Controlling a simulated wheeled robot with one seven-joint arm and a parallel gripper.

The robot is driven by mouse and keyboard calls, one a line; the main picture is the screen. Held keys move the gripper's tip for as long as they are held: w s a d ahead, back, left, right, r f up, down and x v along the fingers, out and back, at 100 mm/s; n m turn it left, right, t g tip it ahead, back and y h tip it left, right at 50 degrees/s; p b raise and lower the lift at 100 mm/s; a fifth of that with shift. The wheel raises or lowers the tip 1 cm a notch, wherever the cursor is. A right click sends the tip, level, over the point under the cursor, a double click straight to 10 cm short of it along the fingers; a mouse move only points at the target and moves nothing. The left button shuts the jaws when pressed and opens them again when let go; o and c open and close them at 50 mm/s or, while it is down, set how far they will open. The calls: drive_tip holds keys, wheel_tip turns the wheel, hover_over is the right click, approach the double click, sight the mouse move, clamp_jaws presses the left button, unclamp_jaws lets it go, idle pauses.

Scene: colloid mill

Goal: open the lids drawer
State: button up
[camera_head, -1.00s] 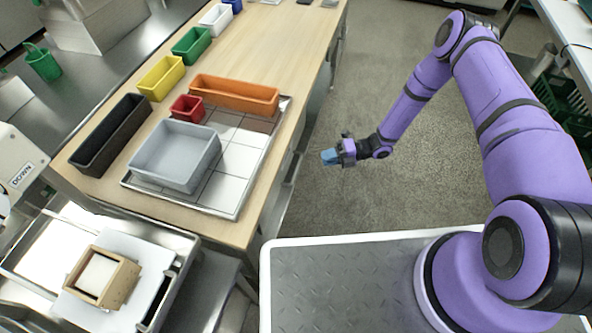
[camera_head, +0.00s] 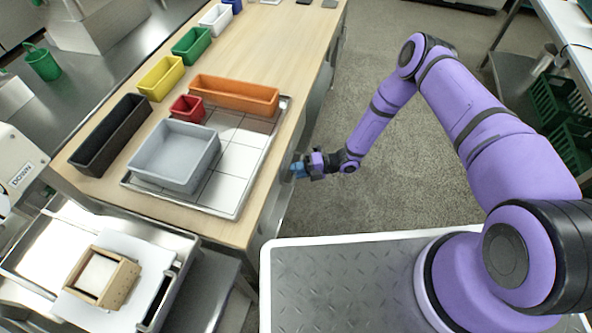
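My gripper (camera_head: 299,168), with blue fingertips, is at the right side of the wooden-topped table (camera_head: 262,200), below the level of its top. It is close to the table's grey metal side (camera_head: 290,190), where drawer fronts may be; this side is seen at a steep angle. I cannot make out a drawer labelled for lids or its handle. The fingertips are too small to show whether they are open or shut, or whether they touch anything.
On the table stand a grey bin (camera_head: 175,155) on a tiled metal tray (camera_head: 238,190), an orange bin (camera_head: 235,93) and several other coloured bins. A wooden box (camera_head: 102,277) is at lower left. Grey floor (camera_head: 400,190) is free to the right of the table.

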drive_tip(key=shift+a, duration=0.25)
clamp_jaws()
drive_tip(key=s+d, duration=0.4)
drive_tip(key=d, duration=0.8)
drive_tip(key=s+d, duration=0.4)
drive_tip(key=d, duration=0.7)
drive_tip(key=shift+s+d, duration=0.35)
drive_tip(key=shift+d, duration=0.05)
unclamp_jaws()
drive_tip(key=shift+d, duration=0.1)
drive_tip(key=d+r, duration=0.2)
drive_tip(key=d, duration=0.8)
drive_tip(key=shift+w+d, duration=0.2)
drive_tip(key=shift+w, duration=0.1)
